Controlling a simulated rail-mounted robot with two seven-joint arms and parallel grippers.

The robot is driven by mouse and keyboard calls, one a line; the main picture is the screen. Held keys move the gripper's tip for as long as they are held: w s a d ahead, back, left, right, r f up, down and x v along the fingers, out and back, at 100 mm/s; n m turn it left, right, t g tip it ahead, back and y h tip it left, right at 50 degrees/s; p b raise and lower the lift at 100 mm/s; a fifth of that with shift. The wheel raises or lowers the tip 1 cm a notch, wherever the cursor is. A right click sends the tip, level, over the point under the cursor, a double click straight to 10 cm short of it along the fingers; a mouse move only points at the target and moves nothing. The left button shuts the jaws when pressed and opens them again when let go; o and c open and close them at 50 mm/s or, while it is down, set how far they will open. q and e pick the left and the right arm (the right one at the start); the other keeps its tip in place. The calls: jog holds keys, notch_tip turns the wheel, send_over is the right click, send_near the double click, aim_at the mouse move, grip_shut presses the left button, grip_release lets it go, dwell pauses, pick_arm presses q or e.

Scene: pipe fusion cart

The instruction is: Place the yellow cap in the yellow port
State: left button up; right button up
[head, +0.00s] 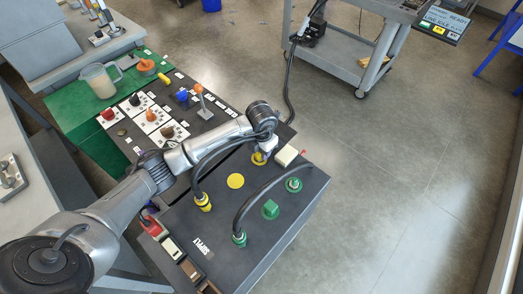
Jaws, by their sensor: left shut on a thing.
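My left gripper (264,155) reaches over the dark panel from the left and points down at its far edge. It is shut on a small yellow piece, seemingly the yellow cap (259,158), mostly hidden by the fingers. The yellow port seems to lie right at or under this piece; I cannot tell whether the cap is seated. A flat yellow disc (235,181) lies nearer on the panel. A yellow hose connector (203,203) stands to its left, with a black hose rising beside my arm. My right gripper is not in view.
A black hose arches between green fittings (239,239) and (294,184), with a green cap (270,209) between. Knobs and a pitcher (99,80) stand farther left. Floor to the right is clear.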

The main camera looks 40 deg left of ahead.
pick_arm(q)
jog(key=shift+f, duration=0.1)
jog(key=o, duration=0.4)
jog(key=shift+f, duration=0.1)
jog(key=o, duration=0.5)
notch_tip(320, 180, up, 11)
jog(key=shift+r+p, duration=0.1)
jog(key=shift+p, duration=1)
jog(key=shift+r, duration=0.6)
